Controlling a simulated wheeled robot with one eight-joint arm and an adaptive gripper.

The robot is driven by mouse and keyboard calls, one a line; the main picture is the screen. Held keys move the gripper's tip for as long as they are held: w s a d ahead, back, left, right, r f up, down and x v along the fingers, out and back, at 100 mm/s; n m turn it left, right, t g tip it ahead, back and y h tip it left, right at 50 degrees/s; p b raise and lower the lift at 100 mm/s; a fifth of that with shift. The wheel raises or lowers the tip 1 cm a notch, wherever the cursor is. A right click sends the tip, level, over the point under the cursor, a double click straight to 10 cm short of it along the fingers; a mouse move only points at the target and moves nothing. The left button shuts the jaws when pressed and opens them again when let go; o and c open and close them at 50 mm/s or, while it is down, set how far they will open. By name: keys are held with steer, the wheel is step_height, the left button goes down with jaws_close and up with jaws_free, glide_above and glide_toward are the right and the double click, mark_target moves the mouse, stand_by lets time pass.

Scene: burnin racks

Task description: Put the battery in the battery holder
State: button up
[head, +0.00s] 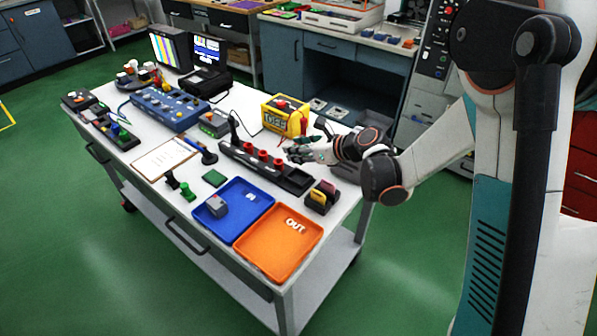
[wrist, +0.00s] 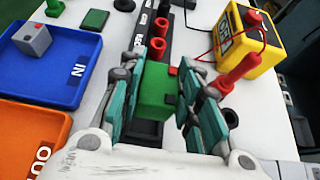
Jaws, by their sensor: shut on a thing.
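My gripper (head: 300,152) is over the right part of a long black rack (head: 240,152) with red round sockets. In the wrist view, its teal fingers (wrist: 160,100) are shut on a green block (wrist: 157,90), which looks like the battery. The block is upright between the fingers, over the near end of the black rack (wrist: 141,46). Red sockets (wrist: 157,47) stand in the rack just beyond it. I cannot tell whether the block touches the rack's floor. In the head view the block is mostly hidden by my gripper.
A blue IN tray (head: 255,192) holds a grey block (head: 216,206). An orange OUT tray (head: 268,262) is empty. A yellow box (head: 286,117) with a red button stands behind the rack. A red cylinder (wrist: 240,70) is close to my right finger. Yellow-and-black blocks (head: 321,197) sit near the rack.

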step_height(320, 180, down, 6)
steer(key=shift+f+b, duration=0.25)
steer(key=shift+b, duration=0.8)
steer(key=shift+r, duration=0.1)
steer(key=shift+s+f+b, duration=0.1)
steer(key=shift+f+b, duration=0.35)
steer(key=shift+f, duration=0.2)
steer(key=o, duration=1.2)
steer(key=shift+s, duration=0.1)
